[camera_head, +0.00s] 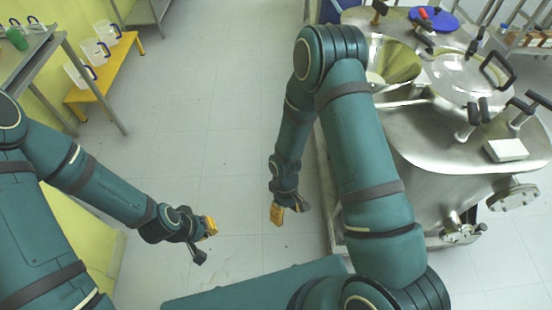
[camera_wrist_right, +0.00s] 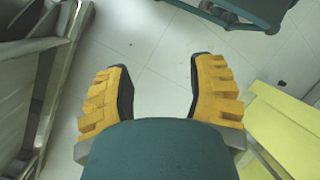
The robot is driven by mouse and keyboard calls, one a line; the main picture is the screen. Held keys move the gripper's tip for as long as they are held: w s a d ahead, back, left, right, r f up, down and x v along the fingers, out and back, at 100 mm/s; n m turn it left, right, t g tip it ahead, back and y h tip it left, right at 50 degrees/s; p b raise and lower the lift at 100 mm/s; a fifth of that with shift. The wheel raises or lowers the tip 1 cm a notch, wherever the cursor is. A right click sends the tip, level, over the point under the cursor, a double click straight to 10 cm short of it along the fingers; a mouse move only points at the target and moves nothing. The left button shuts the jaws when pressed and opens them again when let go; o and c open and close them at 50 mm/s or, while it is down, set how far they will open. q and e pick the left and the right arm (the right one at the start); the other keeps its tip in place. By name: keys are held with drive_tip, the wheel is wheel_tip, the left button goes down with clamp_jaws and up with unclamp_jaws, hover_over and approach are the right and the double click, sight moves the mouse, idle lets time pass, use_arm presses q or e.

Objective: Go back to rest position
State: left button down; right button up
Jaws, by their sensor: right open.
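My right gripper (camera_head: 289,210) hangs pointing down over the tiled floor in the head view, left of the steel reactor (camera_head: 430,190). Its yellow-padded fingers stand apart with nothing between them, which the right wrist view (camera_wrist_right: 158,78) also shows. My left gripper (camera_head: 205,241) is further left, held over the floor. Its fingers are spread, one with its yellow pad showing and one seen dark from behind, with no object visible between them. Both grippers are clear of the furniture.
The reactor's top carries a steel funnel (camera_head: 394,62), a round glass lid (camera_head: 468,78), black-handled clamps and a white block (camera_head: 505,150). A yellow bench (camera_head: 118,62) with clear containers and a steel table (camera_head: 42,52) stand at upper left. The middle floor is free.

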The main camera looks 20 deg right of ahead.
use_arm(q)
drive_tip(key=shift+s, duration=0.25)
use_arm(e)
drive_tip(key=s+a+r+m+t+y, duration=0.2)
drive_tip(key=a+r+m+t+y, duration=0.1)
drive_tip(key=r+m+t, duration=0.2)
drive_tip(key=shift+a+r+m, duration=0.2)
drive_tip(key=shift+r+m, duration=0.25)
drive_tip(key=shift+m, duration=0.65)
